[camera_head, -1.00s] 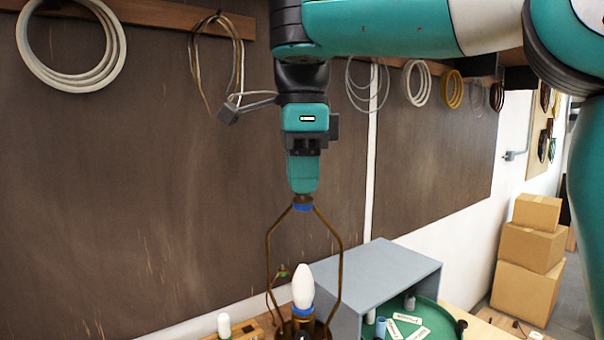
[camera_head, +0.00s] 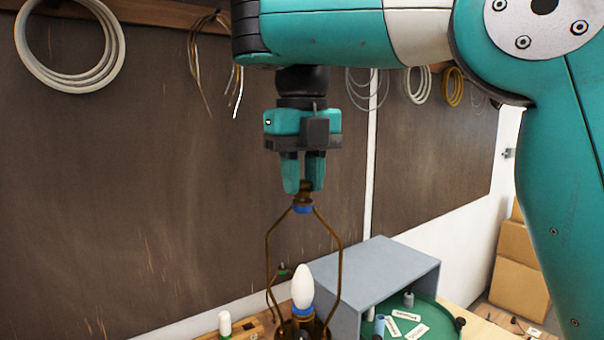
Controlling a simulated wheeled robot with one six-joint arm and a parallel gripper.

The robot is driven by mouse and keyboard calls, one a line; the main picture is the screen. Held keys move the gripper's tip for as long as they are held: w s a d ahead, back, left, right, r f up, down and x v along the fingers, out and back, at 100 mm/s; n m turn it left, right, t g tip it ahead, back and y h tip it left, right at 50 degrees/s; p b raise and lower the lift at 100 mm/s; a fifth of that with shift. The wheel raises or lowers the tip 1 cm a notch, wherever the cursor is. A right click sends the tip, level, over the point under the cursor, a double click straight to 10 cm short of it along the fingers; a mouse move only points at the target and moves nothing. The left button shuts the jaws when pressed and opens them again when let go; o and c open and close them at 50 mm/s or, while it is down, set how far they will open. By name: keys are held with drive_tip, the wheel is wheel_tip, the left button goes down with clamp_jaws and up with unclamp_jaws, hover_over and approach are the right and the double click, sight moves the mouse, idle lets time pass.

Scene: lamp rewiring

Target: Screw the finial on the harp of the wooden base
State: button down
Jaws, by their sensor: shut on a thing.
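The harp (camera_head: 341,262) is a thin brown wire frame standing upright around a white bulb (camera_head: 302,287). A blue band (camera_head: 302,209) marks its top. The finial (camera_head: 305,187), small and brown, is at the top of the harp, between my fingertips. My gripper (camera_head: 304,188) points straight down above the harp and is shut on the finial, whose upper part the fingers hide. The wooden base is mostly below the picture's lower edge; only the brown socket area (camera_head: 303,325) under the bulb shows.
A grey open box (camera_head: 395,262) stands right of the harp, with a green round tray (camera_head: 440,310) holding labels and small parts. A second bulb (camera_head: 224,322) stands at lower left. Cable coils (camera_head: 70,45) hang on the wall behind. Cardboard boxes (camera_head: 517,275) are at far right.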

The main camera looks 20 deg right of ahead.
drive_tip(key=shift+m, duration=0.4)
drive_tip(key=m, duration=0.8)
drive_tip(key=shift+d, duration=0.1)
drive_tip(key=c, duration=0.9)
unclamp_jaws()
drive_tip(key=shift+o, duration=0.2)
